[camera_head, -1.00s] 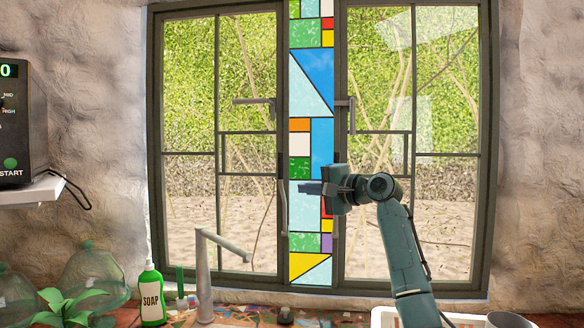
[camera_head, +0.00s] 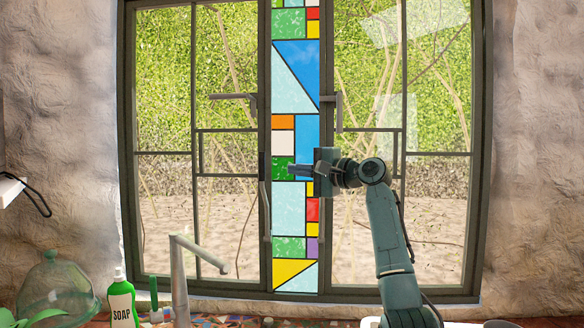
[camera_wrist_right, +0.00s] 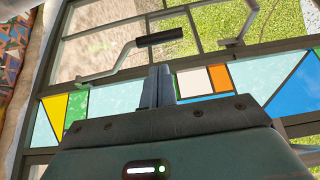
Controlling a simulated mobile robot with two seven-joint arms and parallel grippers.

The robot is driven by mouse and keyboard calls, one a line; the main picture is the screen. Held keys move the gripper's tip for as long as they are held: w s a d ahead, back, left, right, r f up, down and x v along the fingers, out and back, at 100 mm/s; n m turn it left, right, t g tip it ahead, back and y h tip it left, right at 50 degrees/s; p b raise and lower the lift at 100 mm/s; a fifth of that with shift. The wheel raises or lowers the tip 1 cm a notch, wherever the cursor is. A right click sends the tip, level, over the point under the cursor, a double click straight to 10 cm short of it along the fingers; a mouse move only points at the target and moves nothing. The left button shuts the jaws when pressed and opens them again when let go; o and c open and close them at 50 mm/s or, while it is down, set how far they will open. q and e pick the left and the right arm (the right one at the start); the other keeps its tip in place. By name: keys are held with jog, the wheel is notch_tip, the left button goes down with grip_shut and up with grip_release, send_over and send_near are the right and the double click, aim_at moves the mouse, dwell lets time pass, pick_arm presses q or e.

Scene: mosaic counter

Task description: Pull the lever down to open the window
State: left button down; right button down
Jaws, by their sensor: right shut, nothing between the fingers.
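The window (camera_head: 270,60) has two dark-framed casements with a strip of coloured glass between them, and looks shut. A grey lever (camera_head: 235,97) sticks out leftward from the left casement's inner frame; it also shows in the wrist view (camera_wrist_right: 240,22). A second lever (camera_head: 338,110) is on the right casement. A bent upright handle (camera_head: 265,210) sits lower on the left casement; a handle with a dark grip (camera_wrist_right: 160,38) shows in the wrist view. My right gripper (camera_head: 292,170) is shut and empty in front of the coloured strip, below and right of the left lever, apart from it. My left gripper is out of view.
A grey tap (camera_head: 180,265) rises from the mosaic counter below the left casement. A green soap bottle (camera_head: 121,305) and a glass dome (camera_head: 55,290) stand at the lower left.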

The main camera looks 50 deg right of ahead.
pick_arm(q)
jog(key=p, duration=0.1)
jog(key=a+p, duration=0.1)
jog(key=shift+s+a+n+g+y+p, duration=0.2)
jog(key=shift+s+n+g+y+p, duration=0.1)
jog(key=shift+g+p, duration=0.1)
pick_arm(e)
jog(key=w+a, duration=0.1)
jog(key=w, duration=0.7)
jog(key=shift+a, duration=0.1)
